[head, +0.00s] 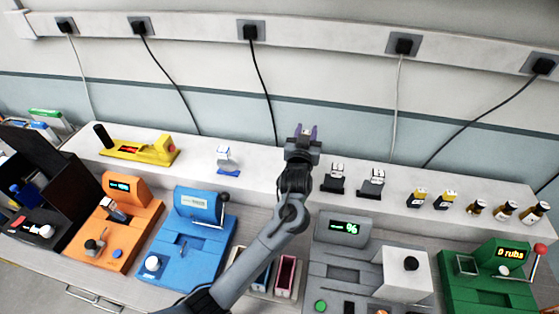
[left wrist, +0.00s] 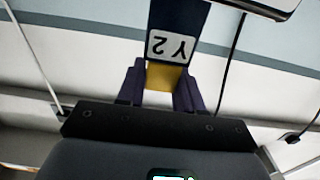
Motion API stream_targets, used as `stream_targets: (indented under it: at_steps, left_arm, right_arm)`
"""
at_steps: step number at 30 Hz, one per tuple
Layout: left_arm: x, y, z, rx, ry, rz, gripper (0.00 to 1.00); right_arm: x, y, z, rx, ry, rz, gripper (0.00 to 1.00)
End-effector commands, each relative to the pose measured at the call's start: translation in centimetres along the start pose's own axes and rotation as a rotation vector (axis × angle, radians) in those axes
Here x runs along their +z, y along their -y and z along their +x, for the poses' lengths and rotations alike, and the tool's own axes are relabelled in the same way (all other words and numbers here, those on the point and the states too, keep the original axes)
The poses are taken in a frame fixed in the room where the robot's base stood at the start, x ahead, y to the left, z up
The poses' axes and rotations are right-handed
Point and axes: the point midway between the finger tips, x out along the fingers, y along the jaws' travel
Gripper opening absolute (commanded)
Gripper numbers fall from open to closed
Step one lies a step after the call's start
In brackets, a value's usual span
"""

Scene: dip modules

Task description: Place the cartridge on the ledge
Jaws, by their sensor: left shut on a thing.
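My left gripper (head: 305,134) is above the back part of the long white ledge (head: 262,172) in the head view, near the middle. In the left wrist view its purple fingers (left wrist: 161,76) are shut on the cartridge (left wrist: 180,18). The cartridge is dark blue with a white label reading "Y2", upside down in this view, and has a yellow end between the fingers. In the head view the cartridge is hardly visible at the fingertips. Its height above the ledge is hard to tell. My right gripper is not in view.
On the ledge stand a blue-white item (head: 227,160) to the left, two black holders (head: 334,180) to the right, two yellow-black pieces (head: 417,197) and several brown bottles (head: 505,211). A yellow device (head: 140,150) lies far left. Orange (head: 118,222), blue (head: 190,245), grey and green stations stand in front.

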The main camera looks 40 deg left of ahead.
Motion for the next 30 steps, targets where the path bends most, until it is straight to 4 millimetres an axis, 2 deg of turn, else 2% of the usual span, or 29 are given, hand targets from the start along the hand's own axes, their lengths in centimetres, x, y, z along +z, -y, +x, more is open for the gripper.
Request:
stream_targets:
  at_steps: [5,12,18,24,30]
  left_arm:
    - [1.6,2.0,-0.3,-0.003,0.001,0.004,0.05]
    - [4.4,6.8,-1.2,-0.003,0.001,0.006,0.05]
    - [6.3,9.9,-1.8,-0.002,0.0,0.004,0.05]
    - [7.1,11.3,-2.0,-0.001,-0.002,0.002,0.05]
    - [8.2,11.4,-2.0,-0.001,0.001,0.001,0.05]
  right_arm:
    - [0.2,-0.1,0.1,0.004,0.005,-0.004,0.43]
    - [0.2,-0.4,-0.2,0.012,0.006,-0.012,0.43]
    - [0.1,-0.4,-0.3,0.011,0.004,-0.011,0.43]
    - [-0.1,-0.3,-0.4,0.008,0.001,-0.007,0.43]
    - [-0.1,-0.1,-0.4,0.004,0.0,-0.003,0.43]
